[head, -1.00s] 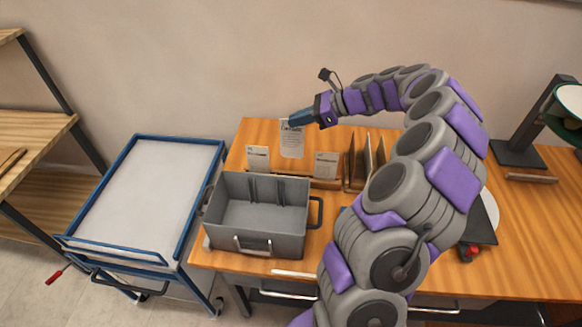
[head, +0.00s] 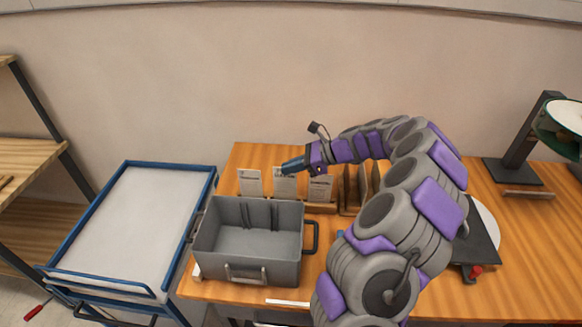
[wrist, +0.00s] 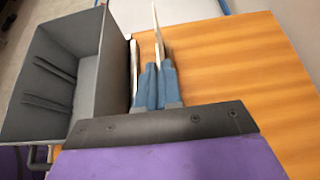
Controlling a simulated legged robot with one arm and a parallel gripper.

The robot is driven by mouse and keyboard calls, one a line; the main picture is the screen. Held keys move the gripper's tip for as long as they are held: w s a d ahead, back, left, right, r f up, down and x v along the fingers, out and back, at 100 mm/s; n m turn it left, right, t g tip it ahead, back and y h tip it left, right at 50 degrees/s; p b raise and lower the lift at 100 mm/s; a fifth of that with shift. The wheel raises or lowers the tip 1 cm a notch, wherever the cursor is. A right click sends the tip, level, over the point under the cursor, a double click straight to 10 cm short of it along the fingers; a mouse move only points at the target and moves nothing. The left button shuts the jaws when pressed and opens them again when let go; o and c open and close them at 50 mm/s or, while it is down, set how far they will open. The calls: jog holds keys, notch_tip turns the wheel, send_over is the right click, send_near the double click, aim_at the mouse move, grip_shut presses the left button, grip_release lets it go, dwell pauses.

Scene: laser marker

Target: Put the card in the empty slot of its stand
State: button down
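The card (head: 284,187) is white with printed text and hangs upright under my gripper (head: 288,167). In the wrist view the blue fingers (wrist: 157,88) are closed with the card (wrist: 157,40) rising edge-on between them. The card is between two other upright cards, one on the left (head: 250,183) and one on the right (head: 320,189), with tops about level. The wooden stand (head: 321,208) shows below the right card. The held card's lower edge is hidden behind the grey box, so I cannot tell whether it is in the slot.
The open grey box (head: 248,262) stands right in front of the stand. Wooden upright dividers (head: 358,190) stand to its right. A blue-framed cart (head: 128,215) is on the left. A dark device (head: 482,240) and a lamp-like stand (head: 525,150) are on the right.

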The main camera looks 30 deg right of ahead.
jog(key=shift+f+p, duration=0.35)
jog(key=shift+f, duration=0.2)
jog(key=c, duration=1.3)
grip_release()
jog(key=shift+r, duration=0.1)
